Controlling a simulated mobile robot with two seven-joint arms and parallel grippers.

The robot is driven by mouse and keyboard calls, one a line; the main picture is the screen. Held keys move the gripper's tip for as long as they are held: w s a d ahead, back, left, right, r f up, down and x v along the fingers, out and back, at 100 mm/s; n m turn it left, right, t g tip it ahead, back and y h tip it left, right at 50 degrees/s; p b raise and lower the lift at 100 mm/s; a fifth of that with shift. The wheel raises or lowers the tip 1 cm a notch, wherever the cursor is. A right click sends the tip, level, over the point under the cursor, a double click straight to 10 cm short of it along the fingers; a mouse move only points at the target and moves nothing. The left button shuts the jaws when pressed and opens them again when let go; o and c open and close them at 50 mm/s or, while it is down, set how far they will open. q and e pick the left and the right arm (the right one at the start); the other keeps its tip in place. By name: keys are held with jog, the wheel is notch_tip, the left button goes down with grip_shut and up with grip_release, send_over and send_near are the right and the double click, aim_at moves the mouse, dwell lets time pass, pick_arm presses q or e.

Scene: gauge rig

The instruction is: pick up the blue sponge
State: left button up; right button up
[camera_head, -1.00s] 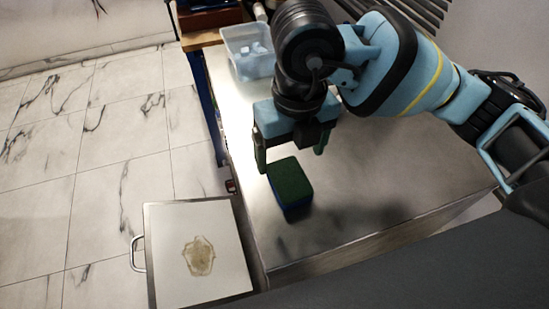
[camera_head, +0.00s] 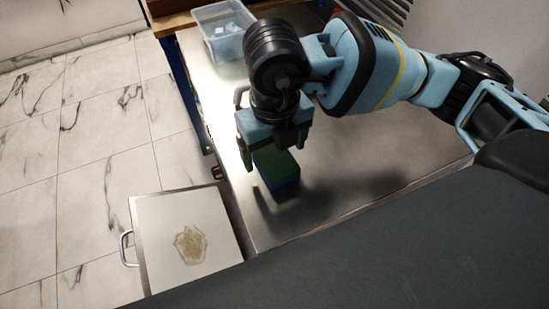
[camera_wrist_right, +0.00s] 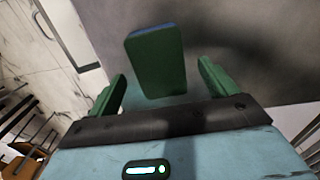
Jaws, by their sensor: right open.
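The blue sponge (camera_head: 279,172) has a green top face and blue sides. It lies on the metal table, and in the right wrist view the sponge (camera_wrist_right: 156,62) shows between and beyond the two fingers, mostly green with a blue edge. My right gripper (camera_head: 274,153) is open just above the sponge, its fingers pointing down. In the right wrist view the green fingers of my right gripper (camera_wrist_right: 162,80) stand apart with gaps on both sides of the sponge. Whether the fingertips reach down beside the sponge is hard to tell. My left gripper is not in view.
The metal table (camera_head: 345,160) is clear to the right of the sponge. A clear plastic bin (camera_head: 221,32) with pale pieces stands at its far end. A white board (camera_head: 165,220) with a brownish stain and a metal handle lies left of the table.

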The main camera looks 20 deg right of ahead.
jog(key=shift+f, duration=1.3)
jog(key=shift+c, duration=0.5)
jog(key=c, duration=1)
jog(key=shift+o, duration=0.2)
jog(key=shift+r, duration=0.15)
jog(key=shift+r, duration=0.6)
notch_tip(320, 180, up, 2)
jog(key=shift+r, duration=0.2)
jog(key=s+a+r, duration=0.1)
jog(key=s+a, duration=1)
jog(key=shift+s+b, duration=0.3)
jog(key=shift+s, duration=0.05)
